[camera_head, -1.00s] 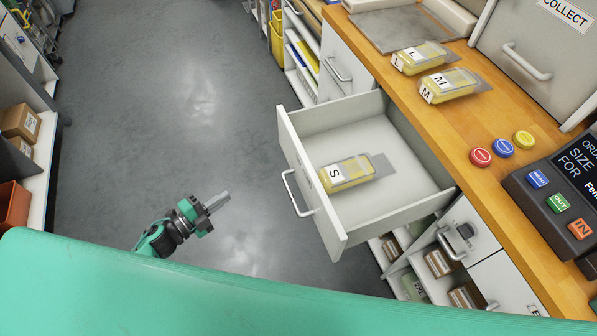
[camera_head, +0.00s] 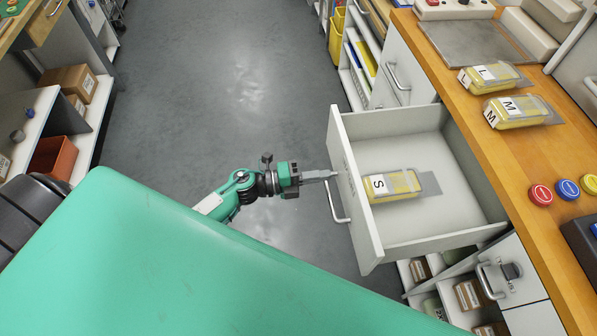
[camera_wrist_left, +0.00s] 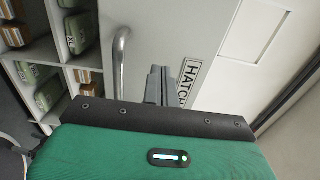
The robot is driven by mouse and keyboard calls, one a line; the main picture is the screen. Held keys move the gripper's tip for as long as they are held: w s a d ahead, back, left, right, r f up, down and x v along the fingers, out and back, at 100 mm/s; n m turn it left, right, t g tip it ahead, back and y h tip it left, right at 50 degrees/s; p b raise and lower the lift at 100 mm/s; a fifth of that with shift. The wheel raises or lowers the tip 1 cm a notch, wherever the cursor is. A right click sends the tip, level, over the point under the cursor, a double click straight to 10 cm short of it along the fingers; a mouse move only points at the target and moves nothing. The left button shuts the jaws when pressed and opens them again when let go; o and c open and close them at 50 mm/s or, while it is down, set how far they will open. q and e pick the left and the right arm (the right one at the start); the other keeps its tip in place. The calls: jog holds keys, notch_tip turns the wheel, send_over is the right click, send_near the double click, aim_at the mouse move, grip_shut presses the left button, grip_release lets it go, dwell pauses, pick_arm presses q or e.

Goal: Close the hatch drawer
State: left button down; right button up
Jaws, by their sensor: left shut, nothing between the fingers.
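The white hatch drawer (camera_head: 358,200) stands pulled out from the wooden counter in the head view. A yellow package marked S (camera_head: 393,186) lies inside it. My left gripper (camera_head: 335,174) is shut and empty, with its tips at or very near the drawer's front, by the upper end of the bar handle (camera_head: 335,200). In the left wrist view the shut fingers (camera_wrist_left: 160,82) point at the drawer front (camera_wrist_left: 205,35), between the handle (camera_wrist_left: 120,60) and the HATCH label (camera_wrist_left: 188,82). I cannot tell whether they touch. My right gripper is not in view.
The wooden counter (camera_head: 520,180) carries packages marked L (camera_head: 490,76) and M (camera_head: 517,111), a red button (camera_head: 541,195) and a blue button (camera_head: 568,188). Shelves with boxes (camera_head: 470,294) are below the drawer. The grey floor (camera_head: 240,80) to the left is clear.

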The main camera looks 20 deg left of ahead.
aim_at(342, 173)
pick_arm(q)
jog(key=shift+x, duration=1.4)
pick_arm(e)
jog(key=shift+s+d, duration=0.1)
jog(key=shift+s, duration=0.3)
pick_arm(q)
jog(key=shift+w+d, duration=0.2)
jog(key=shift+d, duration=0.2)
jog(key=x, duration=1.8)
jog(key=shift+w+f, duration=0.1)
jog(key=shift+w, duration=0.1)
jog(key=b+x, duration=0.2)
jog(key=x, duration=0.5)
jog(key=shift+w+d, duration=0.2)
jog(key=shift+d, duration=0.15)
jog(key=b+x, duration=0.1)
jog(key=x, duration=0.3)
jog(key=shift+b, duration=0.35)
jog(key=shift+w+d, duration=0.15)
jog(key=shift+r, duration=0.25)
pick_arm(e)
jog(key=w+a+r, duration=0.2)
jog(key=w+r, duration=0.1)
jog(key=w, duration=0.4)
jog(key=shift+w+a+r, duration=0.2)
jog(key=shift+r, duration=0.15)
